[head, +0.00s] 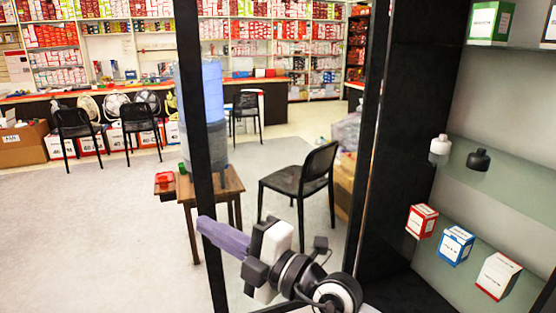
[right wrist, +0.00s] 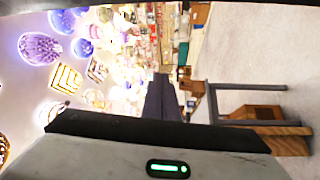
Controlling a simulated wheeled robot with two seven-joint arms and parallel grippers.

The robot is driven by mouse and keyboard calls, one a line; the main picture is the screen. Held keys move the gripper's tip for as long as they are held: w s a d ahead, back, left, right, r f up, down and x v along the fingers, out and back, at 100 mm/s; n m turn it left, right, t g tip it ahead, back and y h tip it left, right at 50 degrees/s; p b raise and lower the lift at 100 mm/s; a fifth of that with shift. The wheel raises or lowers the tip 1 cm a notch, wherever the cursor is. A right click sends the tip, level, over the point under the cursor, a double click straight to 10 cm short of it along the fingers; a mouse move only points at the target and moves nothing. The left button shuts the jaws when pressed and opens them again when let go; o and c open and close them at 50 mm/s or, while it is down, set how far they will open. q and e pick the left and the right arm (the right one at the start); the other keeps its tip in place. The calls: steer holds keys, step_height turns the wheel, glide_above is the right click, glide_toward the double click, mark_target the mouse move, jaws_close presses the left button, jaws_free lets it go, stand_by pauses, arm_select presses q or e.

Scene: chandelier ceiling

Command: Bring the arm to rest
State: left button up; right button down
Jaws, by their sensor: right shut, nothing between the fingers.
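My right gripper (head: 204,224) shows low in the middle of the head view, its purple-grey fingers pointing left. The fingers are together with nothing between them. They appear in front of a dark upright post (head: 200,140); I cannot tell whether they touch it. In the right wrist view the closed fingers (right wrist: 160,82) stand in the middle, with the room turned on its side behind. My left gripper is not in view.
A dark cabinet (head: 405,130) with glass shelves stands close at the right, holding a red box (head: 421,221), a blue box (head: 456,245) and bottles. A wooden table (head: 228,184) with a water bottle and a black chair (head: 300,180) stand beyond. Open floor (head: 90,240) lies left.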

steer(key=s+d+f+m+t+h, duration=0.3)
steer(key=d+f+m+t+h, duration=0.6)
steer(key=d+f+m, duration=1.15)
steer(key=s+d+f+m+g+h, duration=0.2)
steer(key=s+d+f+m+g, duration=0.1)
steer(key=s+f, duration=0.7)
steer(key=s+d+f+m+g+h, duration=0.3)
steer(key=s+d+f+g, duration=0.3)
steer(key=s+f, duration=0.5)
steer(key=shift+s+d+f+g, duration=0.3)
steer(key=shift+d+f, duration=0.05)
steer(key=shift+d, duration=0.9)
